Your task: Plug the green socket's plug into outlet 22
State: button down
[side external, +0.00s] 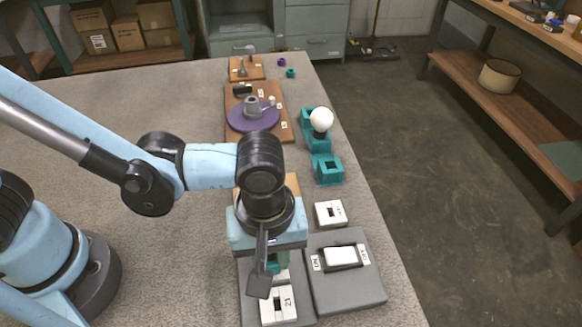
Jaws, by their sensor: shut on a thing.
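My gripper (270,275) points down over a grey outlet board (249,303) at the table's front right. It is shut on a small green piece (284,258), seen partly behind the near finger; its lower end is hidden. The piece looks like a plug, but I cannot tell whether it touches an outlet. A white outlet (278,305) whose label looks like 21 is just in front of the gripper. Another white block behind the finger is mostly covered, and its number is hidden. Farther back stand a teal block (327,170) and a teal holder (312,128) with a white bulb (321,119).
Right of the gripper is a grey box (360,290) with a white rocker switch (341,256). A white slotted block (330,213) lies behind it. A purple disc (252,118) on a wooden board (277,99) is farther back.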

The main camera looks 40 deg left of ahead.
jog(key=c, duration=0.9)
grip_release()
jog(key=shift+o, duration=0.2)
jog(key=shift+r, duration=0.15)
notch_tip(320, 180, up, 12)
jog(key=w+a+m+t, duration=0.3)
jog(key=a+m, duration=0.1)
jog(key=a, duration=0.8)
jog(key=w+a+f+m+t, duration=0.1)
jog(key=w+a+m+t, duration=0.3)
jog(key=a, duration=0.9)
jog(key=shift+w+a+f+m, duration=0.2)
jog(key=shift+w+f+m, duration=0.1)
jog(key=shift+m, duration=0.2)
